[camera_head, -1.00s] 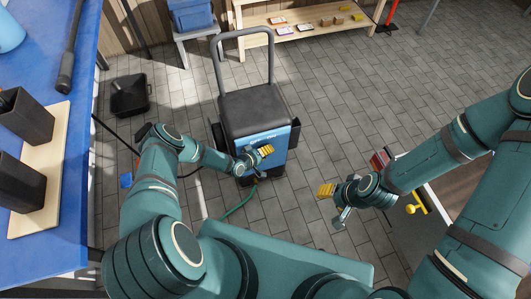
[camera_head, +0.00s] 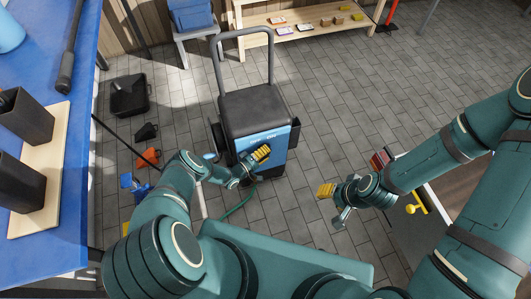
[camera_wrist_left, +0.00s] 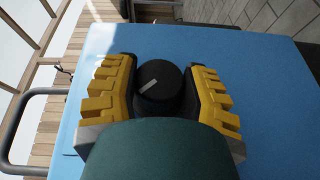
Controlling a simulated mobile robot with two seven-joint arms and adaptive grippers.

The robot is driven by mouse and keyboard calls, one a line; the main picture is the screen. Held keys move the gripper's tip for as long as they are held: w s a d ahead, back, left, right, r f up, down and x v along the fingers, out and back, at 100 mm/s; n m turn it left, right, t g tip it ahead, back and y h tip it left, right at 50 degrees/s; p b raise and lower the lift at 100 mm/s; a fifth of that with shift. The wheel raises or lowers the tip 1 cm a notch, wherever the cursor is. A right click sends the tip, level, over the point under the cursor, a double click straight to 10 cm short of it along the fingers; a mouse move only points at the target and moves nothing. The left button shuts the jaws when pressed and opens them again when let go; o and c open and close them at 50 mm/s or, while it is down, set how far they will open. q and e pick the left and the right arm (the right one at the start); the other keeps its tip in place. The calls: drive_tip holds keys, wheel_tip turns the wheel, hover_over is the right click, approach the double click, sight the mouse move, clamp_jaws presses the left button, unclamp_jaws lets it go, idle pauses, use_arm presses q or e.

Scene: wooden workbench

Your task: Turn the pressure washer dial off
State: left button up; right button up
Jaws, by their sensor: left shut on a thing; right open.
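The pressure washer (camera_head: 257,108) stands on the tiled floor, with a black top, a blue front panel and a tall grey handle. Its round black dial (camera_wrist_left: 159,88) shows in the left wrist view, with a pale pointer mark slanting from lower left to upper right. My left gripper (camera_head: 262,153) is at the blue front panel. Its yellow fingers (camera_wrist_left: 160,92) stand on both sides of the dial and are shut on it. The dial is hidden by the gripper in the head view. My right gripper (camera_head: 326,190) is open and empty, to the right of the washer.
A blue workbench (camera_head: 75,130) with dark containers runs along the left. A green hose (camera_head: 238,203) lies near the washer's base. A wooden shelf (camera_head: 300,22) stands behind.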

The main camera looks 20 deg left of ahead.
use_arm(q)
drive_tip(key=shift+w+a+r, duration=0.1)
drive_tip(key=shift+w+a, duration=0.05)
drive_tip(key=shift+w, duration=0.05)
drive_tip(key=o, duration=1.2)
drive_tip(key=shift+s, duration=0.15)
drive_tip(key=shift+s, duration=0.25)
drive_tip(key=v, duration=1.1)
drive_tip(key=shift+a, duration=0.15)
drive_tip(key=shift+s, duration=0.1)
